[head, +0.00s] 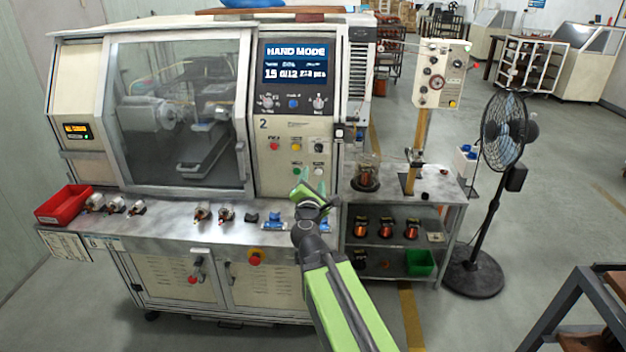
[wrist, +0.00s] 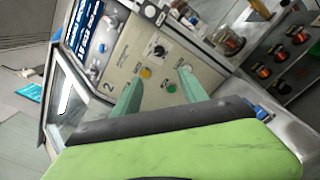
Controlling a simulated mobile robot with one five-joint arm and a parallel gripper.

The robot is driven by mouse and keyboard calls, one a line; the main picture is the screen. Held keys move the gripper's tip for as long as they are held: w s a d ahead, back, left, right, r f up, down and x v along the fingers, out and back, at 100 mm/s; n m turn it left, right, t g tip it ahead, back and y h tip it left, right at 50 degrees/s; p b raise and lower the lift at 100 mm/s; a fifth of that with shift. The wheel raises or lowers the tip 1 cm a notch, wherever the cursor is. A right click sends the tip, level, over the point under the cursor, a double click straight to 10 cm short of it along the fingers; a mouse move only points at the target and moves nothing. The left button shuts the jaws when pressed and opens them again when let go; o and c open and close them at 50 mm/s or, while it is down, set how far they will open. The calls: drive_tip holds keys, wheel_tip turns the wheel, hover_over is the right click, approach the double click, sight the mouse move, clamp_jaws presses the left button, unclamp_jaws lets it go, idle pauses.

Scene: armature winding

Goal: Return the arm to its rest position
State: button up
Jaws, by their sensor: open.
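My arm reaches out from the bottom of the head view toward the control panel (head: 296,110) of the winding machine. My gripper (head: 308,180) is in front of the panel's lower part, above the machine's front ledge. In the wrist view its two green fingers (wrist: 160,92) stand well apart with nothing between them. The panel with its buttons (wrist: 150,60) shows beyond the fingers. The gap between fingertips and panel is hard to judge. The arm is stretched forward.
The ledge (head: 180,232) carries a red bin (head: 63,204), several small armatures and blue fixtures (head: 274,221). To the right stand a shelf table (head: 445,187) and a black fan (head: 503,130). Open floor (head: 560,200) lies at the right. A dark frame (head: 575,310) is near the bottom right corner.

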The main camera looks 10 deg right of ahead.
drive_tip(key=s+d+f+m+g+h+b, duration=0.1)
drive_tip(key=s+d+f+m+g, duration=0.35)
drive_tip(key=f+m, duration=0.25)
drive_tip(key=s+d+f+m+g+h, duration=0.1)
drive_tip(key=s+d+f+m+g, duration=0.25)
drive_tip(key=d+f+m, duration=0.3)
drive_tip(key=s+a+f+m+g+y, duration=0.7)
drive_tip(key=s+a+f+m+g, duration=0.2)
drive_tip(key=s, duration=0.6)
drive_tip(key=a+f+m, duration=0.1)
drive_tip(key=a+f, duration=0.1)
drive_tip(key=a, duration=0.1)
drive_tip(key=shift+f, duration=0.15)
